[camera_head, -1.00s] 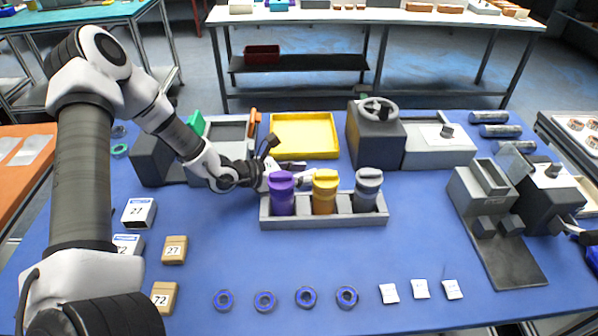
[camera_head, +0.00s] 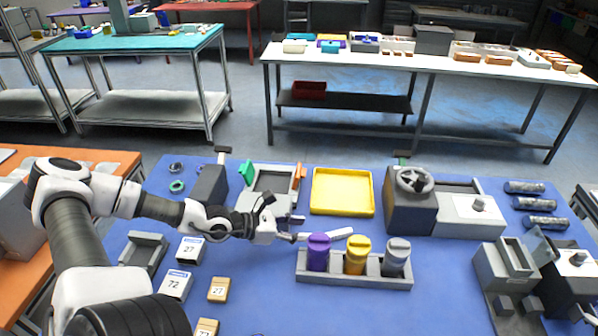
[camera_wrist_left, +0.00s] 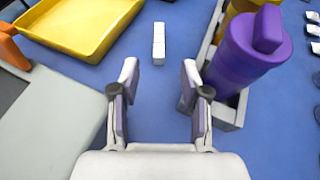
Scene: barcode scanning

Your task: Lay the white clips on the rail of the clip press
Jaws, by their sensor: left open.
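A short white segmented bar (camera_head: 340,233) lies on the blue table behind the bottle holder. It also shows in the left wrist view (camera_wrist_left: 158,43), beyond the fingertips. I cannot tell whether it is made of the white clips. My left gripper (camera_head: 299,229) is open and empty, low over the table and left of the bar. In the left wrist view its fingers (camera_wrist_left: 160,85) stand apart with bare blue table between them. No machine is clearly marked as the clip press. A grey machine with a handwheel (camera_head: 410,200) stands behind the bar, to the right. My right gripper is not in view.
A grey holder (camera_head: 345,279) carries purple (camera_head: 318,254), yellow and grey bottles close to my left gripper. A yellow tray (camera_head: 342,192) lies behind. A grey machine with green and orange parts (camera_head: 271,184) stands back left. Numbered boxes (camera_head: 190,250) stand front left.

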